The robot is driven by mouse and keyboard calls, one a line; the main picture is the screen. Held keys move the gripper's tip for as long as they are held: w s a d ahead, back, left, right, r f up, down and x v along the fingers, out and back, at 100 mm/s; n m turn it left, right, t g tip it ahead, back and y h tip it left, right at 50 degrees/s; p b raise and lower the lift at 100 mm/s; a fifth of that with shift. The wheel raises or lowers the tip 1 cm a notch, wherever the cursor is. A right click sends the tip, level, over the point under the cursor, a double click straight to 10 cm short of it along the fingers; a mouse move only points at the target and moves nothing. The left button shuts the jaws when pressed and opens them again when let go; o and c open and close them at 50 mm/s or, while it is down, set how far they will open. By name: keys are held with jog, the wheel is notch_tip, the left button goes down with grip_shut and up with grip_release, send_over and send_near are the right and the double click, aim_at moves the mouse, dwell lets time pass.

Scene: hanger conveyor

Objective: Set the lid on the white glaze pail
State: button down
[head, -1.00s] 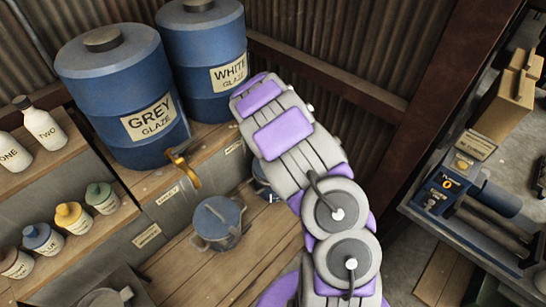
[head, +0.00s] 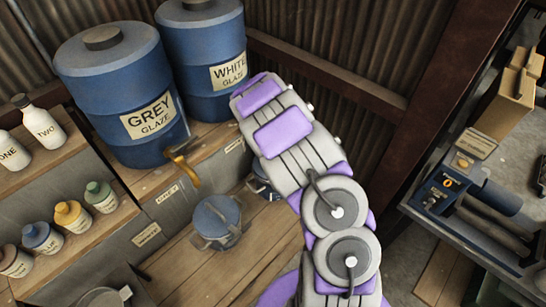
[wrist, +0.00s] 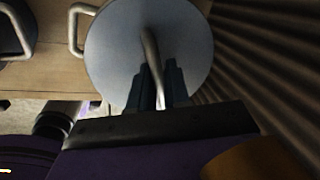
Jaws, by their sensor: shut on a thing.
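In the wrist view, my gripper (wrist: 160,75) is shut on the bar handle (wrist: 150,42) of a round grey lid (wrist: 112,55). A pale loop handle (wrist: 77,32) sticks out left of the lid; the pail under it is covered. I cannot tell whether the lid rests on the rim or hovers. In the head view, the pail below the white glaze drum (head: 205,60) shows only as a blue and metal edge (head: 258,183), mostly hidden by my arm. My gripper is hidden there too.
A lidded blue pail (head: 217,218) stands on the wooden bench (head: 205,275) left of my arm. The grey glaze drum (head: 122,95) has a brass tap (head: 183,166) above it. Small bottles (head: 68,214) line the left shelf. A corrugated wall (head: 320,35) is close behind my arm.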

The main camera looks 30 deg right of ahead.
jog(key=shift+f, duration=0.4)
dwell(0.8)
jog(key=c, duration=1.3)
grip_release()
jog(key=shift+c, duration=0.2)
jog(key=shift+o, duration=0.5)
jog(key=o, duration=0.5)
jog(key=shift+f, duration=0.1)
jog(key=shift+c, duration=0.2)
jog(key=shift+s, duration=0.1)
notch_tip(320, 180, up, 17)
jog(key=s+a+p, duration=0.2)
jog(key=shift+a, duration=0.2)
